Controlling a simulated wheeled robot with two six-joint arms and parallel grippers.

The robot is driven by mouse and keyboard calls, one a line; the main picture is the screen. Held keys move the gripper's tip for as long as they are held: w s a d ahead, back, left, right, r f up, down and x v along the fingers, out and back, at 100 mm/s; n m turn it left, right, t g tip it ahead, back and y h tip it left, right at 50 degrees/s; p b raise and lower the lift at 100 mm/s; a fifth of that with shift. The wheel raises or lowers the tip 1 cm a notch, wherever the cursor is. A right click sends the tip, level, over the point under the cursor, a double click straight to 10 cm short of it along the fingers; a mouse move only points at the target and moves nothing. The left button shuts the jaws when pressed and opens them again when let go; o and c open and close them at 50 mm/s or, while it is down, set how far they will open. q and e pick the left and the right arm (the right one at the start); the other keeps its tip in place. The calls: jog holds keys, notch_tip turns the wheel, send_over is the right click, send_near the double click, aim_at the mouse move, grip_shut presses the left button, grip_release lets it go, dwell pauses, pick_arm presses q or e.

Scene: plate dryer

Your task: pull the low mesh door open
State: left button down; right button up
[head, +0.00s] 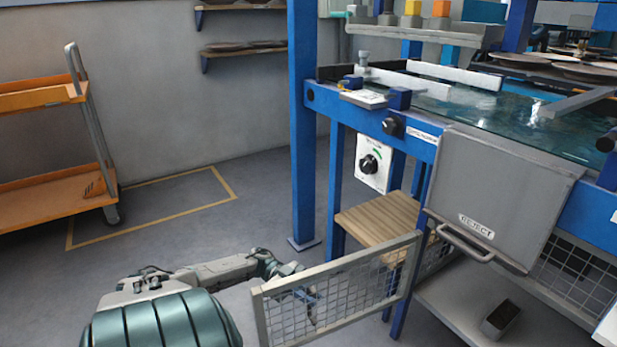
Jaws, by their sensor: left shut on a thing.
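The low mesh door (340,296), a grey-framed wire panel, stands swung out from the blue frame. Its right end is beside the blue post below the machine, and its left end sticks out over the floor. My left gripper (310,301) is at the door's left half, seen partly through the mesh, and is shut on the door. The exact spot of its grip is hidden by the wire. My right gripper is not in view.
A grey REJECT box (500,195) with a bar handle hangs above right of the door. A wooden board (381,222) sits behind the door, near a blue post (302,120). An orange trolley (55,197) stands at left. The floor between is clear.

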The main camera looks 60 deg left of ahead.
pick_arm(q)
jog(key=c, duration=1.5)
grip_release()
jog(key=shift+c, duration=0.2)
jog(key=v, duration=1)
jog(key=shift+a+b, duration=0.4)
jog(key=shift+s, duration=0.15)
